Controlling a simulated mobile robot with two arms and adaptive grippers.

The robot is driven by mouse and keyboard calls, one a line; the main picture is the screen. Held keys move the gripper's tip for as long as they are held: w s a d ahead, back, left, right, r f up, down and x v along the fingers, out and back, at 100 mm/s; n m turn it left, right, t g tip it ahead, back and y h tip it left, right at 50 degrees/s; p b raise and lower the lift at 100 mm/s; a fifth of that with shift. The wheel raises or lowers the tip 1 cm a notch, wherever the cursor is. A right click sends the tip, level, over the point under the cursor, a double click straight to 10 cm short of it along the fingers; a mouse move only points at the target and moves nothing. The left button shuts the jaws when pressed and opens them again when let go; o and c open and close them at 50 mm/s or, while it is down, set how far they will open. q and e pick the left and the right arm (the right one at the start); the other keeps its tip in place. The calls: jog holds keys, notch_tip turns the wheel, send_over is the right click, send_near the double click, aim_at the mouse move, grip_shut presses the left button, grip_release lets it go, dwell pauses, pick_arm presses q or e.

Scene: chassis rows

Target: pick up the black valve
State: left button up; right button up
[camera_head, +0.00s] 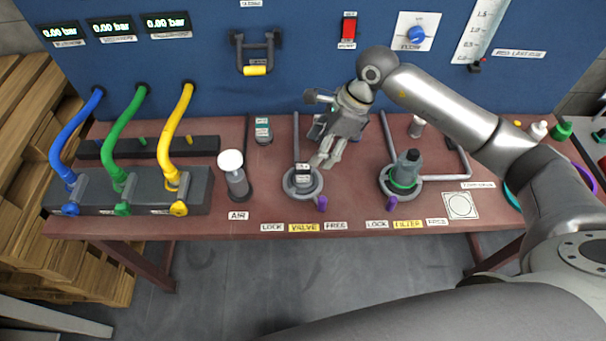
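A small black block with a white label, apparently the black valve (302,172), sits in a round grey holder (288,187) behind the yellow VALVE label. A purple lever (322,203) is at the holder's front right. My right gripper (322,162) comes in from the right and points down, just behind and right of the block. Its fingers look close together and appear apart from the block, but whether they are open or shut is unclear. A similar dark piece with a pale teal label (263,131) stands farther back on the bench. My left gripper is not in view.
A grey-green filter (408,168) stands in a second ring holder to the right. A white-topped air cylinder (234,175) is to the left, beyond it blue, green and yellow hoses (184,110). A blue panel (300,45) rises behind.

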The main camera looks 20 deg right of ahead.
aim_at(304, 166)
jog(key=p+x, duration=0.1)
jog(key=x, duration=0.3)
jog(key=shift+a, duration=0.25)
jog(key=shift+a+f, duration=0.15)
jog(key=shift+f, duration=0.15)
jog(key=p+x, duration=0.2)
jog(key=x, duration=0.1)
jog(key=shift+a+f, duration=0.15)
jog(key=shift+a, duration=0.15)
jog(key=shift+w+a+f, duration=0.1)
jog(key=shift+a+f, duration=0.05)
jog(key=shift+f, duration=0.4)
jog(key=shift+r, duration=0.1)
grip_shut()
jog(key=shift+w+r, duration=0.1)
